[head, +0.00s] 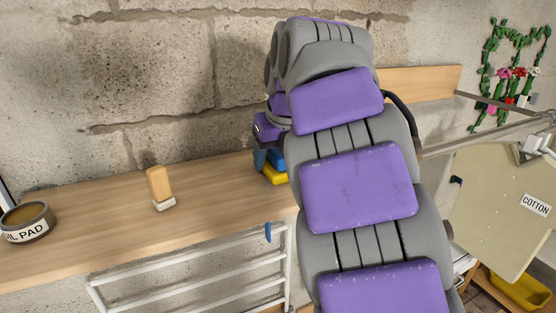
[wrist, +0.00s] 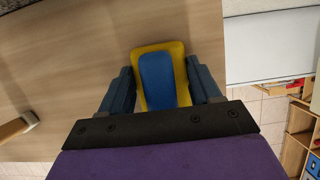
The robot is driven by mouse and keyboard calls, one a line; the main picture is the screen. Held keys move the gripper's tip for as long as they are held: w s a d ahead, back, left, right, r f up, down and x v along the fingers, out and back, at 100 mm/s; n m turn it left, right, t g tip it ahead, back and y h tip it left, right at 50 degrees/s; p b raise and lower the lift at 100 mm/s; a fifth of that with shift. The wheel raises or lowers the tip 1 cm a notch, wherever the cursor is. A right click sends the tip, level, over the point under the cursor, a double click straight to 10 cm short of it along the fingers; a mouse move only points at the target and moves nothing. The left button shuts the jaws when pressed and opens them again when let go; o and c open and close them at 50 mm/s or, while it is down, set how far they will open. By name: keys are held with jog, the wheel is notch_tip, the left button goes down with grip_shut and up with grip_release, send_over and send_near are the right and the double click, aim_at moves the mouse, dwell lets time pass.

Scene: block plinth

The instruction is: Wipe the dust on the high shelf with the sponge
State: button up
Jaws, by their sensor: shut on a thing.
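My gripper (wrist: 160,73) is shut on a sponge (wrist: 158,62) with a yellow rim and a blue middle, held between its two dark blue fingers. In the head view the sponge's yellow part (head: 275,176) shows at the left edge of my arm, over the back part of the wooden shelf (head: 95,215). My arm hides most of the gripper there. I cannot tell whether the sponge touches the shelf. In the wrist view the bare wood of the shelf (wrist: 75,50) lies around the sponge. I cannot make out any dust on it.
A wooden-handled brush-like thing (head: 159,184) stands on the shelf left of the sponge. A round tin (head: 27,222) is at the far left. The stone wall (head: 150,80) backs the shelf. A white rack (head: 190,270) is below; a COTTON-labelled bin (head: 500,195) is right.

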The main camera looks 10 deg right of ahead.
aim_at(271, 170)
jog(key=shift+w+f, duration=0.1)
jog(key=shift+w, duration=0.2)
jog(key=shift+s+a, duration=0.2)
jog(key=shift+a, duration=0.85)
jog(key=shift+s, duration=1.15)
jog(key=shift+s+d+r, duration=0.1)
jog(key=shift+s+d, duration=0.1)
jog(key=shift+s, duration=0.3)
jog(key=shift+s+d+r, duration=0.1)
jog(key=shift+s+d, duration=0.05)
jog(key=shift+s, duration=0.3)
jog(key=shift+s+d+f, duration=0.1)
jog(key=shift+s+d, duration=0.05)
jog(key=shift+s, duration=0.75)
jog(key=shift+s+d, duration=0.15)
jog(key=shift+s, duration=0.75)
jog(key=shift+s+a+f, duration=0.1)
jog(key=shift+s+a, duration=0.15)
jog(key=shift+a, duration=0.6)
jog(key=shift+w+a, duration=0.35)
jog(key=shift+w, duration=0.5)
jog(key=shift+w+a, duration=0.3)
jog(key=shift+w, duration=0.5)
jog(key=shift+w+a+r, duration=0.1)
jog(key=shift+w+a, duration=0.1)
jog(key=shift+w, duration=1)
jog(key=shift+w+a+r, duration=0.1)
jog(key=shift+w+a, duration=0.05)
jog(key=shift+w, duration=1.05)
